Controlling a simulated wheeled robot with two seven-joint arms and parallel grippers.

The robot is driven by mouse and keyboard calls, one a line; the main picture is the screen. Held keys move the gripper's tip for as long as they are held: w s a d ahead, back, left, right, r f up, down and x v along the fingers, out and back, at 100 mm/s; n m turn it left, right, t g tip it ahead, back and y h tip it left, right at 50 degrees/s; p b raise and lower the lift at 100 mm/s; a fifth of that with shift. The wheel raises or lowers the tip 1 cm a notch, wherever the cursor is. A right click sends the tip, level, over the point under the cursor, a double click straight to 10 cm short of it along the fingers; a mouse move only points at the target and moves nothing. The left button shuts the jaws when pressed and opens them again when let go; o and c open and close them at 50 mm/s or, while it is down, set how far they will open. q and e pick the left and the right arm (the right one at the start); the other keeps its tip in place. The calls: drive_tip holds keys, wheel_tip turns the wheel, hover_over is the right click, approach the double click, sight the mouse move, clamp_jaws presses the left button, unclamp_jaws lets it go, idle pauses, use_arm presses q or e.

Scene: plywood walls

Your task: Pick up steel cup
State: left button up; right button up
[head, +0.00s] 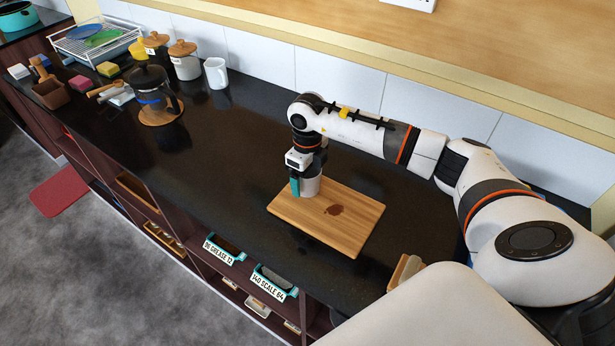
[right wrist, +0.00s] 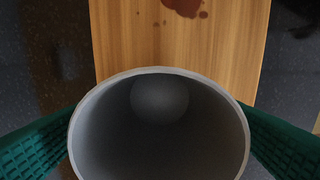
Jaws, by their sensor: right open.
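The steel cup (head: 311,186) is grey and stands upright at the left corner of a wooden cutting board (head: 350,228). In the right wrist view the cup (right wrist: 160,140) fills the lower middle, its open mouth facing the camera, and it looks empty. My right gripper (head: 308,186) points down over the cup, with its teal fingers on either side of it. In the right wrist view the green finger pads (right wrist: 160,145) flank the cup's rim. The jaws are open around the cup; whether a pad touches it is hard to tell. My left gripper is not in view.
A brown stain (head: 333,209) marks the board. On the dark counter (head: 235,150) stand a white mug (head: 216,73), a French press (head: 150,88), lidded jars (head: 185,62) and a dish rack (head: 92,40), all at the back left. The counter between them and the board is clear.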

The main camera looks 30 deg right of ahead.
drive_tip(key=c, duration=1.1)
